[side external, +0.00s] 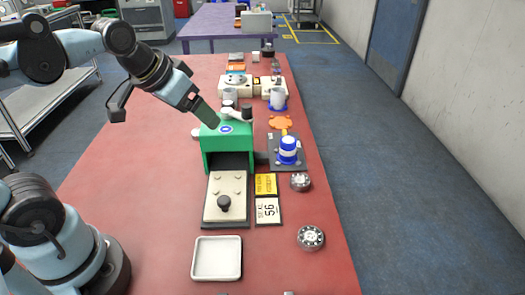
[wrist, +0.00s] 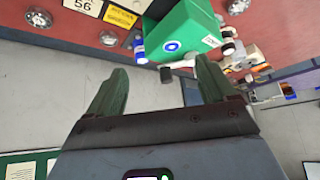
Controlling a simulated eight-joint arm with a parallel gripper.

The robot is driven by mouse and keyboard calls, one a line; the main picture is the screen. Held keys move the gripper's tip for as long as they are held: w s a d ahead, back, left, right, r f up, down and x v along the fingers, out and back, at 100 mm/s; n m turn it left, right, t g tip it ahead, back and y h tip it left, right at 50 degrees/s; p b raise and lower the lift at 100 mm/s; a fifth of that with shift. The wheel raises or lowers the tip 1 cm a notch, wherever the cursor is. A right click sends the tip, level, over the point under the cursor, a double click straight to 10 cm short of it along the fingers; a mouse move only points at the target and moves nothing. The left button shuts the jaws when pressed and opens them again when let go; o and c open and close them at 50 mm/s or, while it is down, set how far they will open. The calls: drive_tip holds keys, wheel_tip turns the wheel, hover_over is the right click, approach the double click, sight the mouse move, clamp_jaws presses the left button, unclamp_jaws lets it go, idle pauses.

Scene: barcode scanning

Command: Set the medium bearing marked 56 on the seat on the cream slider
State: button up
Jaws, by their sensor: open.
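The cream slider (side external: 226,187) is a plate with a black knob and several small studs, in front of the green housing (side external: 226,141). A card marked 56 (side external: 267,210) lies beside it, also in the wrist view (wrist: 81,6). Two metallic bearings lie on the red table right of the slider: one near the card (side external: 300,182), one closer to the front (side external: 310,237). Both show in the wrist view (wrist: 108,38) (wrist: 39,18). I cannot read their markings. My gripper (side external: 212,122) is above the green housing, away from both bearings. Its fingers (wrist: 162,68) are apart and empty.
A white square tray (side external: 217,258) stands at the front. A blue and white cylinder (side external: 288,150) stands on a dark plate right of the housing. A yellow card (side external: 265,184) lies beside the slider. Cups and boxes stand farther back.

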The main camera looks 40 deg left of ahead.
drive_tip(key=w+a+n+g, duration=0.1)
drive_tip(key=w+a, duration=0.3)
drive_tip(key=a, duration=0.6)
drive_tip(key=w+a+n+g, duration=0.1)
drive_tip(key=w+a, duration=0.3)
drive_tip(key=a, duration=0.5)
drive_tip(key=shift+y, duration=0.3)
drive_tip(key=shift+s+f+x, duration=0.25)
drive_tip(key=shift+s+x, duration=0.35)
drive_tip(key=shift+x, duration=2.65)
drive_tip(key=shift+s+f+x, duration=0.3)
drive_tip(key=shift+s+x, duration=0.3)
drive_tip(key=shift+x, duration=2.6)
drive_tip(key=shift+s+f+x, duration=0.25)
drive_tip(key=shift+s+x, duration=0.35)
drive_tip(key=shift+x, duration=2.65)
drive_tip(key=shift+d, duration=0.1)
drive_tip(key=c, duration=1.3)
drive_tip(key=shift+r, duration=0.1)
drive_tip(key=shift+c, duration=0.2)
